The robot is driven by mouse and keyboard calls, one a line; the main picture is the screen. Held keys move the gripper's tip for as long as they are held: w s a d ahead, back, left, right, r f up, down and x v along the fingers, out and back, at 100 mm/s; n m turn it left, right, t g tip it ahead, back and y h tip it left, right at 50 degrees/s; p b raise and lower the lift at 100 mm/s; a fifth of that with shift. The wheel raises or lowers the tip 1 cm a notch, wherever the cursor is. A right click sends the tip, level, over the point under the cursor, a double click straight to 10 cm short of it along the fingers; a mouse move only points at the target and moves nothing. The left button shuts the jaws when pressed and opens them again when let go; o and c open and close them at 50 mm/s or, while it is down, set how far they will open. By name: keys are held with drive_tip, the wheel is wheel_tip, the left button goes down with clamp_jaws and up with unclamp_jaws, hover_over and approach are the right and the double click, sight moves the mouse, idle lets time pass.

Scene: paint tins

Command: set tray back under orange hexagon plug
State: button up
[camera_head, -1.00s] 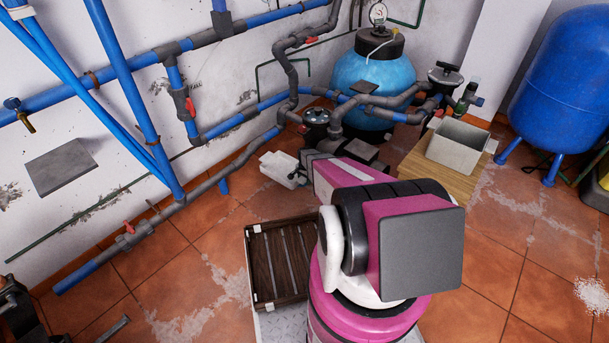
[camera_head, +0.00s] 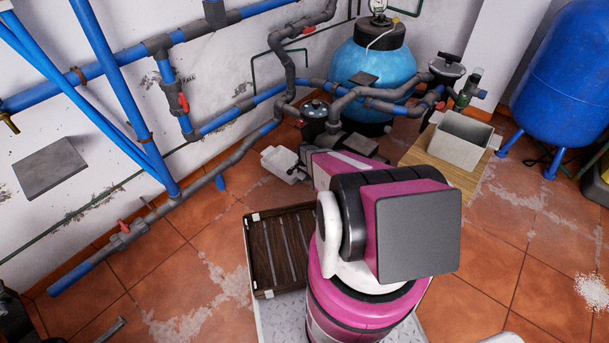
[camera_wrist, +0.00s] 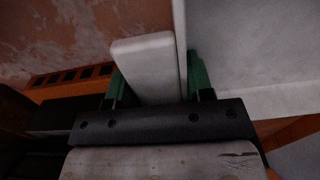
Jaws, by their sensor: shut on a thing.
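A small white tray (camera_head: 285,164) is low by the wall, left of the dark pump parts. My gripper (camera_head: 298,168) is at its right side, mostly hidden behind my pink arm. In the wrist view my gripper (camera_wrist: 157,82) has its green fingers closed on a pale upright piece (camera_wrist: 145,62), which looks like part of the white tray. A broad pale surface (camera_wrist: 255,45) lies right of the fingers. I cannot tell whether the tray touches the floor. I cannot make out the orange hexagon plug in either view.
Grey and blue pipes (camera_head: 232,152) with red valves run along the wall. A light-blue tank (camera_head: 368,72) and a dark pump stand behind. A grey bin (camera_head: 462,140) sits on a wooden block to the right. A dark slatted crate (camera_head: 258,262) is near my arm's base.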

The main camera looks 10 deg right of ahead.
drive_tip(key=shift+f, duration=0.1)
hover_over(304, 189)
drive_tip(key=shift+d+f, duration=0.15)
drive_tip(key=shift+f, duration=4.4)
drive_tip(key=o, duration=1.3)
wheel_tip(304, 189, up, 11)
drive_tip(key=shift+f, duration=0.1)
